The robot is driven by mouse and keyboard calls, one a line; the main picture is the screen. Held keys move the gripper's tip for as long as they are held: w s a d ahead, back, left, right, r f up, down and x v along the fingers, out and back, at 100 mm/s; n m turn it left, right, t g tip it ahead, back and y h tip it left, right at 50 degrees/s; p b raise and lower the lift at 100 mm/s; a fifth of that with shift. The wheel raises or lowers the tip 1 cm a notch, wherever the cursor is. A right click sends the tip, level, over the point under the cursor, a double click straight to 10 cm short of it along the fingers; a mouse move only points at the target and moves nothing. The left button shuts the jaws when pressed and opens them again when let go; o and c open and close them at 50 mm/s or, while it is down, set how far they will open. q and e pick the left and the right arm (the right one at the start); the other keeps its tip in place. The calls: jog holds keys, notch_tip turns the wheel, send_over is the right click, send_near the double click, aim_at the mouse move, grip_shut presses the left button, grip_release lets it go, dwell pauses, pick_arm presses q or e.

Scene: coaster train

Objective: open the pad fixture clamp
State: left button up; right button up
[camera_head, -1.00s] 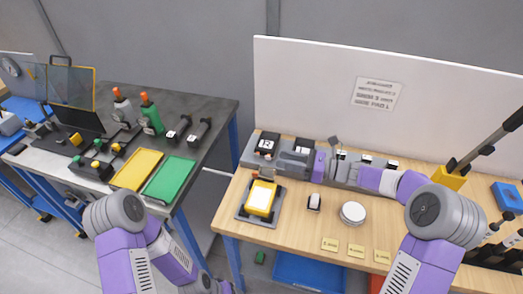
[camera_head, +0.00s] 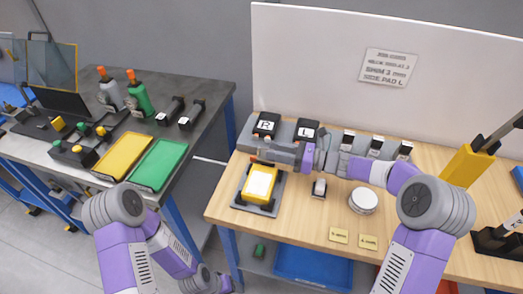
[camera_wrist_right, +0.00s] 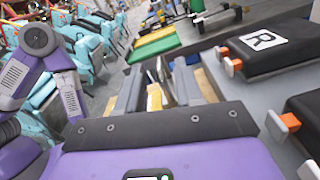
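A yellow block with a white pad on top (camera_head: 259,184) sits on a dark base plate (camera_head: 240,206) at the left of the wooden bench; I take this as the pad fixture. A small red tip (camera_head: 253,159) shows at its back edge, but I cannot tell if it is the clamp handle. My right gripper (camera_head: 259,150) points left, just behind and above the block, partly covering its back end. In the right wrist view its fingers (camera_wrist_right: 165,92) stand apart, with yellow seen between them. Contact is unclear.
Black pads marked R (camera_head: 266,125) and L (camera_head: 305,130) sit on a grey holder behind my right gripper. Yellow labels (camera_head: 339,235) lie near the front edge.

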aim_at(261, 148)
jog(key=x, duration=0.5)
jog(key=shift+w+f, duration=0.1)
grip_shut()
